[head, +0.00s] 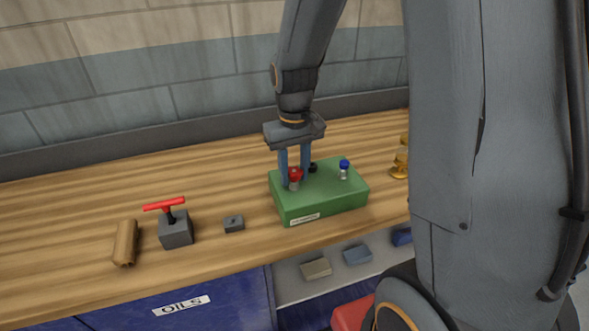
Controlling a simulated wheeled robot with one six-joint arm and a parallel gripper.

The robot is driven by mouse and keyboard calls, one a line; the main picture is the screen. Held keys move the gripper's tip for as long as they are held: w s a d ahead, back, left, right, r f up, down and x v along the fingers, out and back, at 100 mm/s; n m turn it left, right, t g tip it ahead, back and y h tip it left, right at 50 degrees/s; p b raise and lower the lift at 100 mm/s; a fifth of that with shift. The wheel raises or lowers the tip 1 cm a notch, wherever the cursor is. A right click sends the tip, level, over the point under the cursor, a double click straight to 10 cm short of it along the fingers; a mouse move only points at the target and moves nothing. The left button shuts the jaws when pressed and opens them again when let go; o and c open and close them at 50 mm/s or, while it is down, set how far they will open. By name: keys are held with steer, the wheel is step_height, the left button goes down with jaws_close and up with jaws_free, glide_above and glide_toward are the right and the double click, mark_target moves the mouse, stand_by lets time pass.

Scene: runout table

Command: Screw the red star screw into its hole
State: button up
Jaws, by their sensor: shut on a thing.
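The red star screw (295,174) stands upright at the left part of the top of a green block (330,201). My gripper (294,176) points down from above and is shut on the red star screw, with one finger on each side. The screw's silver shank shows below its red head. Its hole is hidden, and I cannot tell how deep the shank sits. A blue-headed screw (344,169) stands upright on the right part of the block. A small black thing (313,168) is on the block behind the fingers.
The wooden table (70,224) holds a wooden roll (125,243), a grey block with a red T-handle (176,229), a small dark block (234,223) and a brass piece (401,160). A shelf below holds several small blocks. My own arm covers the right side.

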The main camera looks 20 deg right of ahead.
steer(key=m+p, duration=0.1)
steer(key=m, duration=0.2)
steer(key=shift+r, duration=0.15)
steer(key=m+p, duration=0.2)
steer(key=m, duration=0.2)
steer(key=shift+m, duration=0.4)
steer(key=m+p, duration=0.1)
steer(key=m, duration=0.2)
steer(key=shift+m, duration=0.3)
steer(key=m+p, duration=0.1)
steer(key=m, duration=0.3)
steer(key=shift+w, duration=0.1)
steer(key=o, duration=1.1)
